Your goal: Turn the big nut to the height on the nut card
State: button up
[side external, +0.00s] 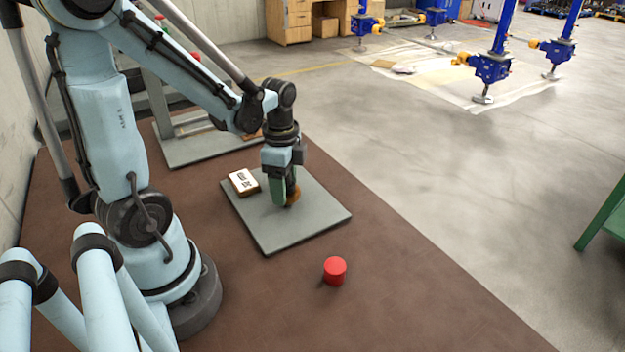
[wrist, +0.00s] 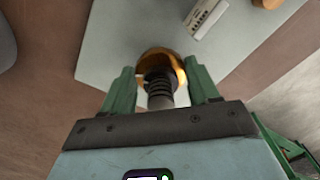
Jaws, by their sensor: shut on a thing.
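The big nut (wrist: 163,62) is a golden-orange ring around a dark threaded screw (wrist: 158,88) in the wrist view. In the side view, part of the nut (side external: 293,197) shows low beside my gripper's fingers. My gripper (side external: 285,195) points down over the grey plate. Its green fingers (wrist: 162,85) in the wrist view are shut on the nut, one on each side. The nut card (side external: 243,182) is a white-faced block with dark marks on the plate, left of my gripper. Its marks are too small to read. The lower part of the screw is hidden.
The grey plate (side external: 275,235) lies on a brown table (side external: 400,310). A red cylinder (side external: 335,270) stands in front of the plate. A second grey plate with a metal frame (side external: 200,150) stands behind. The table to the right of the red cylinder is clear.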

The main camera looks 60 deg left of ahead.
jog(key=shift+n, duration=0.3)
jog(key=n, duration=0.5)
jog(key=shift+d, duration=0.1)
jog(key=n, duration=0.6)
jog(key=shift+d+n, duration=0.1)
jog(key=shift+n, duration=0.3)
jog(key=n, duration=0.5)
jog(key=shift+d, duration=0.1)
jog(key=n, duration=0.6)
jog(key=shift+d+n, duration=0.1)
jog(key=shift+n, duration=0.2)
jog(key=o, duration=1.1)
jog(key=shift+w, duration=0.1)
jog(key=shift+c, duration=0.2)
